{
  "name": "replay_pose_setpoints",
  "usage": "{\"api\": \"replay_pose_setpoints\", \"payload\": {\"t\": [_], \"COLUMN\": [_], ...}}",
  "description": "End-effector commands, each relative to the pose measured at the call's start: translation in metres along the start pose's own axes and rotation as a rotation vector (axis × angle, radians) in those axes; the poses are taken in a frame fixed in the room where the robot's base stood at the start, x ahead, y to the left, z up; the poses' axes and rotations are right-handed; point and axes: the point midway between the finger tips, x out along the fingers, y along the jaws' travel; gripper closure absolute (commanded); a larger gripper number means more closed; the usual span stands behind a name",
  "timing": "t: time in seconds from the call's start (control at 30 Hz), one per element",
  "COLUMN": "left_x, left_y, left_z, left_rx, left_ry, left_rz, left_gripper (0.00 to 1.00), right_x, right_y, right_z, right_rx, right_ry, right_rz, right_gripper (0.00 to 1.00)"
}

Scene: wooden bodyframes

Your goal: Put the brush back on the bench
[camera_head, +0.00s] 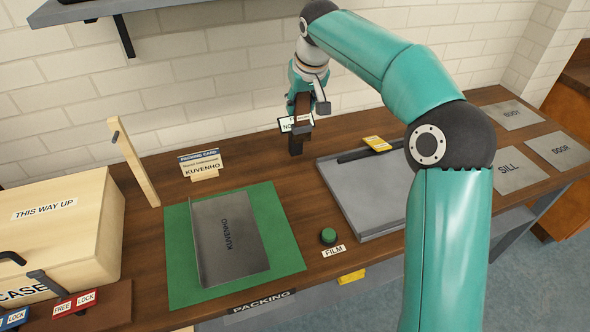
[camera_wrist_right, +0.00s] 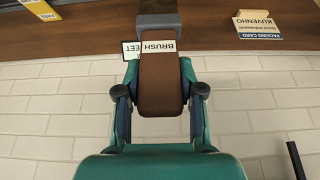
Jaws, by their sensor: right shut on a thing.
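The brush (camera_head: 303,106) is a brown block with a white BRUSH label and hangs roughly upright above the back of the wooden bench (camera_head: 272,163). My right gripper (camera_head: 306,100) is shut on it; in the right wrist view the brush (camera_wrist_right: 161,88) sits between the two fingers. A grey part (camera_wrist_right: 158,20) shows at the brush's far end, against the bench. I cannot tell whether the brush's lower end touches the bench. My left gripper is not in view.
A small card (camera_head: 287,125) stands behind the brush. A packing card (camera_head: 201,165) is left of it, and a grey tray (camera_head: 357,200) to its right. A green mat (camera_head: 180,255) with a grey KUVENHO sheet and a green button (camera_head: 328,236) lie nearer.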

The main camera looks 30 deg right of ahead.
Motion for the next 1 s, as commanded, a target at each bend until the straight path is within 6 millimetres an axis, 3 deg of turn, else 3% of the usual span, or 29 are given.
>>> {"api": "replay_pose_setpoints", "payload": {"t": [0.4, 1.0], "left_x": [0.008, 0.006], "left_y": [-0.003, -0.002], "left_z": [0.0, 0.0], "left_rx": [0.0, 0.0], "left_ry": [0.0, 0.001], "left_rz": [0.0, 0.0], "left_gripper": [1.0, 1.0], "right_x": [0.1, 0.165], "right_y": [-0.004, -0.006], "right_z": [0.041, 0.066], "right_rx": [-0.007, -0.009], "right_ry": [-0.005, -0.001], "right_rz": [-0.002, -0.003], "right_gripper": [1.0, 1.0]}}
